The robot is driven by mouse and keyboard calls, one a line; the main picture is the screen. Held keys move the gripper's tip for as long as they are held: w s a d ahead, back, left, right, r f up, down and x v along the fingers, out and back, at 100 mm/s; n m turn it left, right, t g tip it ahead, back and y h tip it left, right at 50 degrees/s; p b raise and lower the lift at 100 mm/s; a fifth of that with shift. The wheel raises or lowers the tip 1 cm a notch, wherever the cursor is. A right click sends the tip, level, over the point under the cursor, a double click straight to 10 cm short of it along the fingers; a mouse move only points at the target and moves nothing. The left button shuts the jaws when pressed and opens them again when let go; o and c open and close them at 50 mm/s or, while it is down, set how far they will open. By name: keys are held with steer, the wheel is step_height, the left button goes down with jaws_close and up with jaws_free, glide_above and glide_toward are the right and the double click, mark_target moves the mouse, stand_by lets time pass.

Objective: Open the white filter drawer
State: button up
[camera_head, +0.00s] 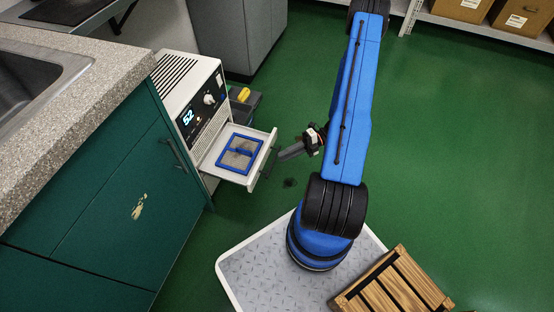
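The white filter drawer (262,158) is pulled out from the lower front of a white machine (189,88) with a lit display. A blue-framed filter (241,153) with a grey mesh lies in the drawer. A dark handle shows at the drawer's front. My gripper (284,155) is just to the right of the drawer front, its grey end pointing left toward the handle. From this view I cannot tell whether it touches the handle, or whether its fingers are apart.
A green cabinet with a speckled counter (120,75) and sink (42,78) stands at the left. Dark bins (243,103) with a yellow item sit behind the drawer. A wooden crate (398,285) is at the lower right. Green floor (450,150) is clear at the right.

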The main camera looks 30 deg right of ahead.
steer(key=v, duration=1.1)
steer(key=shift+d, duration=0.25)
steer(key=shift+r, duration=0.1)
steer(key=w+a+r+n+g+h, duration=0.1)
steer(key=a+r+n+g+h, duration=0.35)
steer(key=r+n, duration=0.75)
steer(key=w+a+r+n+g+h, duration=0.15)
steer(key=a+r+n+h, duration=0.5)
steer(key=r, duration=0.95)
steer(key=s+a+r+n+t+h, duration=0.2)
steer(key=s+a+r+n+t, duration=0.2)
steer(key=r+n, duration=0.5)
steer(key=s+a+r+n+t+h, duration=0.3)
steer(key=s+a+r+n+t, duration=0.1)
steer(key=s+a+r+n, duration=0.5)
steer(key=s+n, duration=0.2)
steer(key=n, duration=0.1)
steer(key=shift+r, duration=0.35)
